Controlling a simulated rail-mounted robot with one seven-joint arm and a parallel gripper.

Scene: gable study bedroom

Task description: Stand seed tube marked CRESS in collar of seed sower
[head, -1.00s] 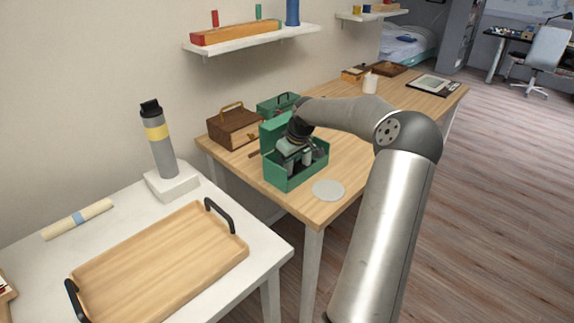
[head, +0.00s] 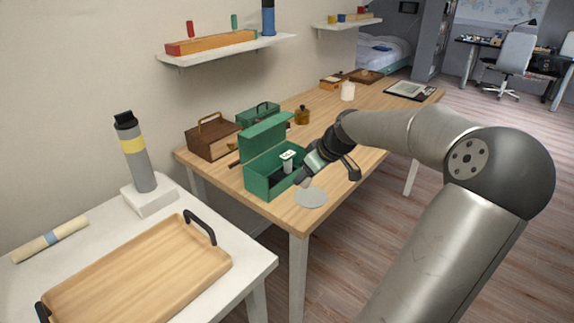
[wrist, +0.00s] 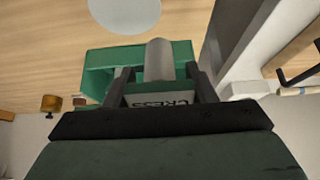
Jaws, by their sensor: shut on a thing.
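My gripper (wrist: 160,88) is shut on a grey seed tube (wrist: 160,58); its label reads CRESS in the wrist view. In the head view my gripper (head: 304,178) is at the right front of the open green box (head: 262,184), and the held tube is mostly hidden. Another tube (head: 287,161) with a white label stands in the box; its lettering is too small to read. I cannot tell which thing is the seed sower. A grey cylinder with a yellow band (head: 137,160) stands upright on a white block (head: 150,200) on the white table.
A pale disc (head: 311,197) lies at the wooden table's front corner. A wooden box (head: 210,138), a second green box (head: 257,115) and an amber bottle (head: 302,114) stand behind. A tray (head: 140,272) with black handles fills much of the white table, with a roll (head: 50,240) beside it.

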